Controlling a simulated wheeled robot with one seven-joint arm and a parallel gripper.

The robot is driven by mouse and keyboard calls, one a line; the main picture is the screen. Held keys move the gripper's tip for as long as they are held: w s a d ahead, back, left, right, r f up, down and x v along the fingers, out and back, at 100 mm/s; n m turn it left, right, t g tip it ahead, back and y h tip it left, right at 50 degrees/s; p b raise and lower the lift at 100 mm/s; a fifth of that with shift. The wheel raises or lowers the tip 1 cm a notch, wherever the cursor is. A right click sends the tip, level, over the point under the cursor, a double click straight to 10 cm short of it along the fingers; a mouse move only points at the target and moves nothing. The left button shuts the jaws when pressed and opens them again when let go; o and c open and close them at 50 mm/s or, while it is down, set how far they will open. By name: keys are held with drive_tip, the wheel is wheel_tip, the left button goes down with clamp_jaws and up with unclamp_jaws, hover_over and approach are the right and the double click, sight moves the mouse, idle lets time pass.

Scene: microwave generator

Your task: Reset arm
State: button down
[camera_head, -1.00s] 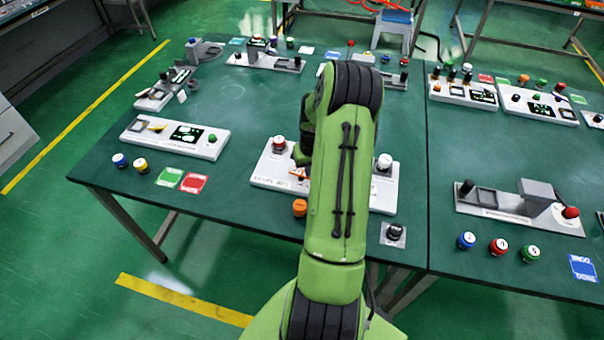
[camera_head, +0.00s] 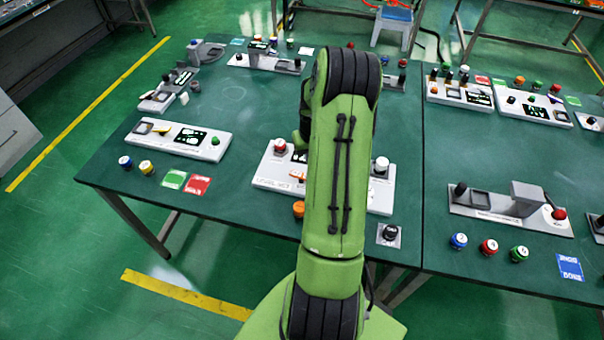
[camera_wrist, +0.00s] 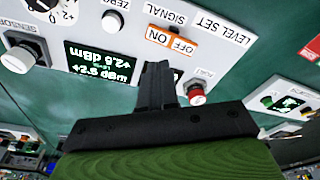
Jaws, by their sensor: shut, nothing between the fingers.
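My green arm (camera_head: 335,170) reaches forward over the front middle of the table and hides my gripper in the head view. In the wrist view my gripper (camera_wrist: 154,72) is shut and empty. Its fingers are over the white level-set panel (camera_wrist: 225,22), close to the orange on/off switch (camera_wrist: 170,40); I cannot tell whether they touch it. The display (camera_wrist: 101,64) reads about +2.6 dBm. A red-topped port knob (camera_wrist: 196,93) is right of the fingers. The panel also shows in the head view (camera_head: 262,180), partly behind my arm.
A white panel with a green button (camera_head: 180,137) lies left, with green and red cards (camera_head: 186,181) before it. An orange button (camera_head: 299,209) and a black knob (camera_head: 390,232) are near the front edge. A grey device (camera_head: 512,205) stands on the right table.

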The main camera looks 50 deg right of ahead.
idle(0.3)
drive_tip(key=w+a+r+n+t+h, duration=0.1)
drive_tip(key=w+a+r+n, duration=0.2)
drive_tip(key=a+r, duration=1.35)
drive_tip(key=s+a+r+n+t+y, duration=0.1)
drive_tip(key=s+a+r+n, duration=0.1)
drive_tip(key=s+a+r, duration=0.2)
drive_tip(key=s+a+r+n+t+y, duration=0.1)
drive_tip(key=s+a+r, duration=0.3)
drive_tip(key=s+a, duration=0.7)
drive_tip(key=a+n+t, duration=0.1)
drive_tip(key=a, duration=0.2)
drive_tip(key=shift+s, duration=0.15)
drive_tip(key=shift+a, duration=0.1)
